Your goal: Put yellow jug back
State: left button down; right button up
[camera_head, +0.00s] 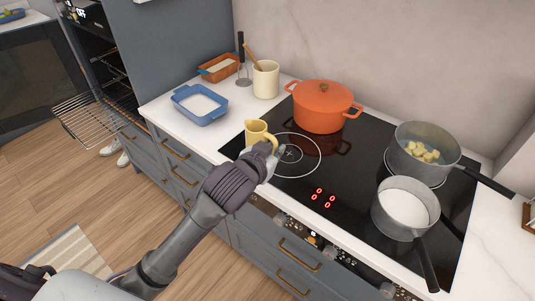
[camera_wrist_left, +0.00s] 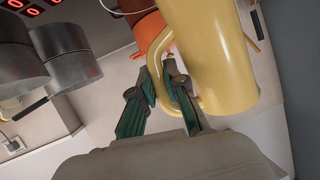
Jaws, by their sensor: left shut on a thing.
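The yellow jug (camera_head: 256,134) is at the front left of the black cooktop in the head view. My left gripper (camera_head: 268,152) is at its handle side. In the left wrist view the jug (camera_wrist_left: 213,55) fills the upper right, with its handle between the fingers of my left gripper (camera_wrist_left: 174,88). The gripper is shut on the handle. I cannot tell from the head view whether the jug's base touches the surface. My right gripper is not in view.
An orange pot (camera_head: 318,108) stands behind the jug. Two grey saucepans (camera_head: 402,226) (camera_head: 410,167) are to the right. A blue dish (camera_head: 198,112), a cream utensil crock (camera_head: 266,80) and an orange-brown dish (camera_head: 219,70) stand on the white counter (camera_head: 232,112). An oven rack (camera_head: 92,112) sticks out at the left.

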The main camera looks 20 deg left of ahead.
pick_arm(q)
jog(key=shift+w+a+f+p, duration=0.2)
jog(key=shift+w+f+p, duration=0.3)
jog(key=shift+w+f, duration=1.4)
jog(key=shift+w+a+f+p, duration=0.25)
jog(key=shift+w+f+p, duration=0.25)
jog(key=shift+w+f, duration=1.35)
jog(key=shift+w+a+f+p, duration=0.2)
jog(key=shift+w+f+p, duration=0.3)
jog(key=shift+w+f, duration=1.35)
jog(key=shift+w+r, duration=0.4)
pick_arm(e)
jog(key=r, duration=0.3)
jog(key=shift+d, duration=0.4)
pick_arm(q)
jog(key=shift+f, duration=0.1)
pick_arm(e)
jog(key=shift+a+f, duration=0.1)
pick_arm(q)
jog(key=c, duration=1.2)
grip_release()
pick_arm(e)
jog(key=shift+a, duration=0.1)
pick_arm(q)
jog(key=shift+s, duration=0.15)
jog(key=b+v, duration=0.1)
jog(key=v, duration=1.1)
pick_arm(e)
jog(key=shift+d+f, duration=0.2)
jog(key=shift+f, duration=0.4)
